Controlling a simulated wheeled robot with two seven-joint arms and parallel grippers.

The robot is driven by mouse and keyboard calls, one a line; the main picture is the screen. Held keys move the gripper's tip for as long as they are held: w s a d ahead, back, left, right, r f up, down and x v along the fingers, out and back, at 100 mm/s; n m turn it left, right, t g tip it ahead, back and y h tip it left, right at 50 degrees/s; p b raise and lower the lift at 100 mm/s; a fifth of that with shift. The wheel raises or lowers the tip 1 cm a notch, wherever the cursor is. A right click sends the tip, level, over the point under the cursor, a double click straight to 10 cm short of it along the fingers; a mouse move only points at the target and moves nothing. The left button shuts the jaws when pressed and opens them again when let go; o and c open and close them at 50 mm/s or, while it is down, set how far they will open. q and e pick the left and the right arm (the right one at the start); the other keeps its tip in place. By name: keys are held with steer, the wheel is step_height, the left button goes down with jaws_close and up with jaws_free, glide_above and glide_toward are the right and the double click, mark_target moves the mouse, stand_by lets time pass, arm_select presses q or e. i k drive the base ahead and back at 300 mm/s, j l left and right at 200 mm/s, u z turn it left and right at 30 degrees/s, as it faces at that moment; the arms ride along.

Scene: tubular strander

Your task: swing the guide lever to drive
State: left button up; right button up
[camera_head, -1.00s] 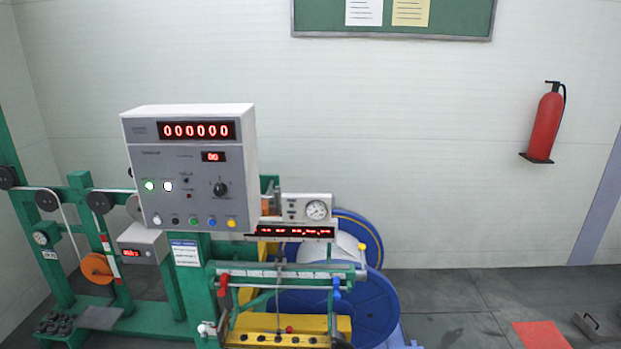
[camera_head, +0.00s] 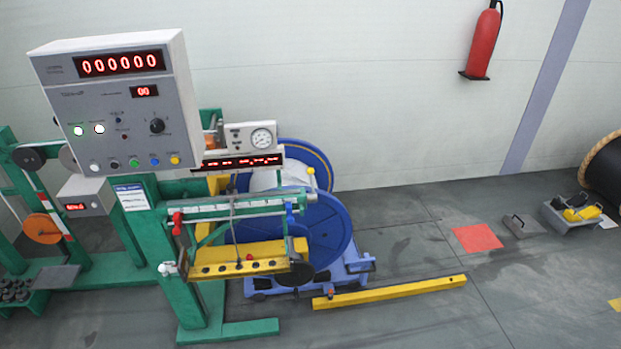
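The green strander frame (camera_head: 160,240) stands left of centre, with a white ruled guide bar (camera_head: 235,208) across it. A red clip-like part (camera_head: 177,222) sits at the bar's left end and a blue one (camera_head: 290,213) at its right end. A white ball knob (camera_head: 167,268) is at the lower left of the yellow traverse block (camera_head: 240,258). Neither of my grippers is in view.
The grey control box (camera_head: 120,100) reads zeros. A blue reel (camera_head: 325,225) stands behind the bar on a blue cradle (camera_head: 345,265). A yellow floor beam (camera_head: 390,292) lies in front. A red floor patch (camera_head: 477,238) and grey box (camera_head: 572,215) lie right. Floor at lower right is mostly clear.

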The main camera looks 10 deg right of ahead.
mark_target(312, 198)
steer(key=i+l+u, duration=0.35)
steer(key=l+u, duration=0.15)
steer(key=l, duration=0.2)
steer(key=i+l+u, duration=0.25)
steer(key=l, duration=0.2)
steer(key=l+u, duration=0.25)
steer(key=l, duration=0.15)
